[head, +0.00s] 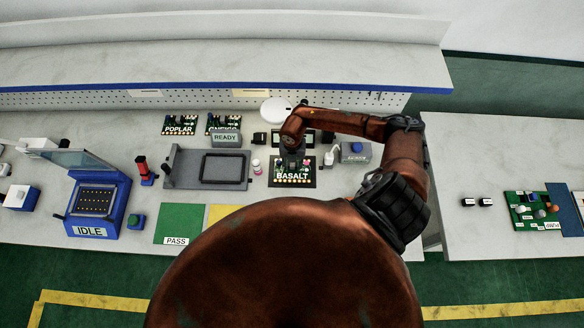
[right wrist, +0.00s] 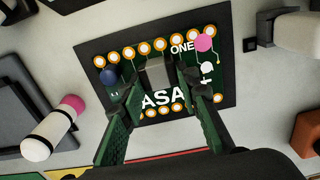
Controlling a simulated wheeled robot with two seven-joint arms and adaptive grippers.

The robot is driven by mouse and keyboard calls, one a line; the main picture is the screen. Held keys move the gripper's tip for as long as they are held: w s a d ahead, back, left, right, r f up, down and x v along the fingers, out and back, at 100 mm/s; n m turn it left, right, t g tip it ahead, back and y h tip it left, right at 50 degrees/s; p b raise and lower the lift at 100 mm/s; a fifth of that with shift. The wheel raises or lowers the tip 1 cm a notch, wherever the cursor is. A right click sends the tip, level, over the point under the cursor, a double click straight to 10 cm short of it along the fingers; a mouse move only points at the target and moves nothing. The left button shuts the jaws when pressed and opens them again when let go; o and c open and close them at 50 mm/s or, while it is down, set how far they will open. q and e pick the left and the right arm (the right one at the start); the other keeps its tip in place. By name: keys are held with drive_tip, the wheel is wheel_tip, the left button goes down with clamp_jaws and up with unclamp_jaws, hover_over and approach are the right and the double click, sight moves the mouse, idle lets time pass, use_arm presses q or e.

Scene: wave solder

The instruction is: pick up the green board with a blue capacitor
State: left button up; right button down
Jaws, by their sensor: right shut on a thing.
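The dark green board labelled BASALT (head: 292,179) lies on a black mat (head: 273,183) at the middle of the bench. In the right wrist view the board (right wrist: 128,72) shows a blue capacitor (right wrist: 109,76), a pink round part (right wrist: 203,43) and rows of gold-ringed holes. My right gripper (head: 292,160) points down over the board. In the wrist view its fingers (right wrist: 165,95) are either side of a grey block (right wrist: 157,72) on the board, and it is shut on the board by this block. I cannot tell whether the board is raised. My left gripper is out of view.
Boards marked POPLAR (head: 179,124) and GNEISS (head: 222,122) stand at the back. A grey fixture (head: 184,168) is left of the mat, and a pink-banded bottle (head: 256,167) between. A blue-lidded box (head: 355,152) is right. Another green board (head: 533,225) lies on the right table.

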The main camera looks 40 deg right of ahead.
sight(294, 177)
drive_tip(key=shift+r+b, duration=0.3)
drive_tip(key=shift+r, duration=0.35)
drive_tip(key=s+a+r+b, duration=0.3)
drive_tip(key=s+a+r, duration=0.4)
drive_tip(key=s+r, duration=0.4)
drive_tip(key=shift+s+a+r, duration=0.35)
drive_tip(key=shift+s, duration=0.05)
